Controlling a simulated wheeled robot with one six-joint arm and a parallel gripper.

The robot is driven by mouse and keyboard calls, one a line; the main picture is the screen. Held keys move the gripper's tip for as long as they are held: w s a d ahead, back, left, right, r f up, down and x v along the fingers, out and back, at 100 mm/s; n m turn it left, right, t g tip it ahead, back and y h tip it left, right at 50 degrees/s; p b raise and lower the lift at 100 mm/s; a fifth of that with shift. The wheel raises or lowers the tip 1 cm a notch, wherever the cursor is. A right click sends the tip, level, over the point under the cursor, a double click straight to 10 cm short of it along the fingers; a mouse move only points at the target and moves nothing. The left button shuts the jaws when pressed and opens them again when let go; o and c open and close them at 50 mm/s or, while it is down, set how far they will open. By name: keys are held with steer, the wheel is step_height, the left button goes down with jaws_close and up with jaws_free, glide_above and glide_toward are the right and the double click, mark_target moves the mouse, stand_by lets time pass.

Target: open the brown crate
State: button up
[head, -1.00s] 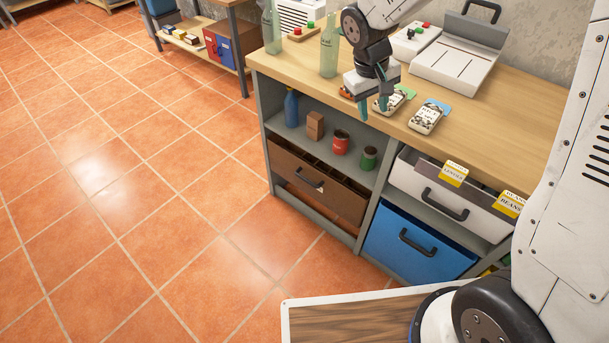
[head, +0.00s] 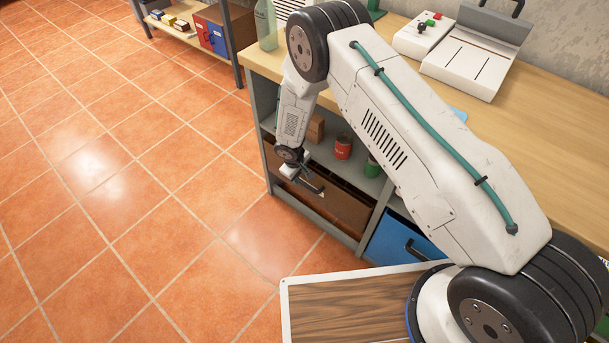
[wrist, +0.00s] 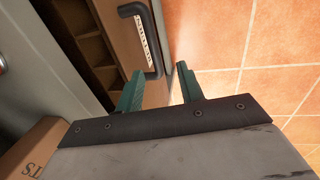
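In the wrist view, the crate's front (wrist: 118,8), black handle (wrist: 148,45) and label show, with a divided interior behind. My gripper (wrist: 160,70) is open, with two teal fingers. One end of the handle appears between the fingertips; I cannot tell whether they touch it. In the head view, my gripper (head: 296,174) is at the crate's front.
A blue crate (head: 392,240) is in the bay to the right. A red can (head: 343,147), a green can (head: 372,166) and a brown box (head: 315,128) stand on the shelf above. The tiled floor (head: 190,230) in front of the crate is clear.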

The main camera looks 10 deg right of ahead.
mark_target(305, 184)
steer(key=f, duration=0.2)
steer(key=w+d+f, duration=0.1)
steer(key=f, duration=0.1)
steer(key=d+f, duration=0.1)
steer(key=f, duration=0.2)
steer(key=shift+w+d+f, duration=0.1)
steer(key=shift+w, duration=0.1)
jaws_close()
